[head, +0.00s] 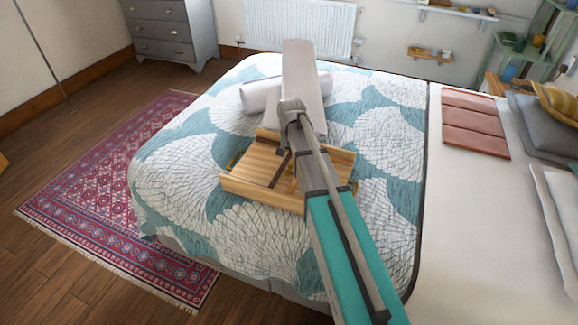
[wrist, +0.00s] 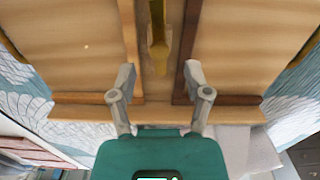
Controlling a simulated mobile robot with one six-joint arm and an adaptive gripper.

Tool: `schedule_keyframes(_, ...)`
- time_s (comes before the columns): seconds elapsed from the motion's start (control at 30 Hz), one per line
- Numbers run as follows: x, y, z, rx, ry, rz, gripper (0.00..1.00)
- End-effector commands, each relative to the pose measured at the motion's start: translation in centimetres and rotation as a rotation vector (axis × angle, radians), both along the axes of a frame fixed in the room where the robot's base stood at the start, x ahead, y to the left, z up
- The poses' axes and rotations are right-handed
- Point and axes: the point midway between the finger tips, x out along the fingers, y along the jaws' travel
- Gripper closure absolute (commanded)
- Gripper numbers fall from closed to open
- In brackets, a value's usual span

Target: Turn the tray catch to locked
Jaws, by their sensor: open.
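The light wooden tray (head: 262,190) lies on the bed with a darker brown strip across it. In the wrist view the tray (wrist: 75,45) fills most of the picture, with brown strips on both sides of a central gap. A brass-coloured bar, which looks like the catch (wrist: 158,55), runs lengthwise in that gap. My gripper (wrist: 160,75) is open, its two grey fingers apart over the tray, with the bar's near end between and ahead of the tips. I cannot tell whether they touch. In the head view my arm covers part of the tray and hides the catch.
The bed has a teal and white patterned cover (head: 385,150). A white roll (head: 260,96) lies behind the tray. Terracotta folded cloth (head: 472,122) and cushions are at the right. A red rug (head: 105,190) and open wooden floor are at the left.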

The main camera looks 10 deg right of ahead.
Motion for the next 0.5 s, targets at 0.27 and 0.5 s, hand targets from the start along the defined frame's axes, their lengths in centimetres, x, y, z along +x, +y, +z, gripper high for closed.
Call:
schedule_keyframes(0.27,0.0,0.0,-2.1,0.000,0.000,0.001,0.37)
schedule_keyframes(0.5,0.0,0.1,-2.6,0.000,0.000,0.001,0.37)
